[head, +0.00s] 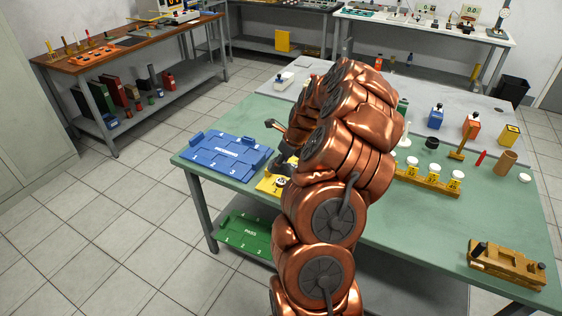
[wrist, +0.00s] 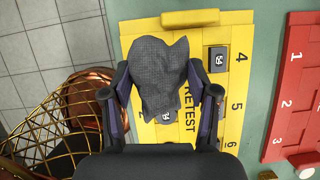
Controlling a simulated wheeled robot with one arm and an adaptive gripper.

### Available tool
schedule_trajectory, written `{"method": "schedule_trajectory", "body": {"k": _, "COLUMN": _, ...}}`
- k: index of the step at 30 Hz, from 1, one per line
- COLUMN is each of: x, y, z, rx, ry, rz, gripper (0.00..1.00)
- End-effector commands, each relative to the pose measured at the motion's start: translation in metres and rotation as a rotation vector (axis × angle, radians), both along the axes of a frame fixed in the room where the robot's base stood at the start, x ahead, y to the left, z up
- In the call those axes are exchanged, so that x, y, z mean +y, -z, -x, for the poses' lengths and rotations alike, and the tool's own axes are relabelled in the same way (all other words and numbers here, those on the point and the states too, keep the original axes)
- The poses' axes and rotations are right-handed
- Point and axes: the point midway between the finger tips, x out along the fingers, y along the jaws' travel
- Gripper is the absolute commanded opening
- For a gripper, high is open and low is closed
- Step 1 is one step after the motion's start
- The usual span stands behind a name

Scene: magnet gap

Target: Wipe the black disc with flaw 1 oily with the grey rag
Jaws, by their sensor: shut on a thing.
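My gripper (wrist: 160,85) is shut on the grey rag (wrist: 158,65), which hangs spread between the fingers in the wrist view. The rag is over the yellow RETEST tray (wrist: 240,85) and hides part of it. Another dark piece with a white mark (wrist: 166,118) shows just below the rag's lower edge, partly covered. I cannot tell whether the rag touches it, or which disc is oily. In the head view my arm hides most of the gripper and the yellow tray (head: 266,187).
A red numbered tray (wrist: 292,85) lies right of the yellow one in the wrist view. In the head view a blue tray (head: 225,155) lies to the left on the green table. A yellow rack (head: 430,182) with white-topped pieces stands to the right of my arm.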

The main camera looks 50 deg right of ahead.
Motion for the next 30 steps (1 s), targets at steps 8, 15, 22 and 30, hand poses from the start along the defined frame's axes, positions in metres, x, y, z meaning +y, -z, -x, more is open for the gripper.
{"method": "schedule_trajectory", "body": {"k": 8, "x": 0.001, "y": 0.005, "z": -0.002, "rx": -0.005, "ry": -0.004, "rz": 0.002, "gripper": 0.25}}
{"method": "schedule_trajectory", "body": {"k": 15, "x": 0.001, "y": 0.022, "z": -0.001, "rx": -0.002, "ry": -0.006, "rz": 0.002, "gripper": 0.25}}
{"method": "schedule_trajectory", "body": {"k": 22, "x": 0.001, "y": 0.040, "z": -0.002, "rx": -0.005, "ry": -0.003, "rz": 0.002, "gripper": 0.25}}
{"method": "schedule_trajectory", "body": {"k": 30, "x": 0.001, "y": 0.051, "z": -0.002, "rx": -0.005, "ry": -0.005, "rz": 0.003, "gripper": 0.25}}
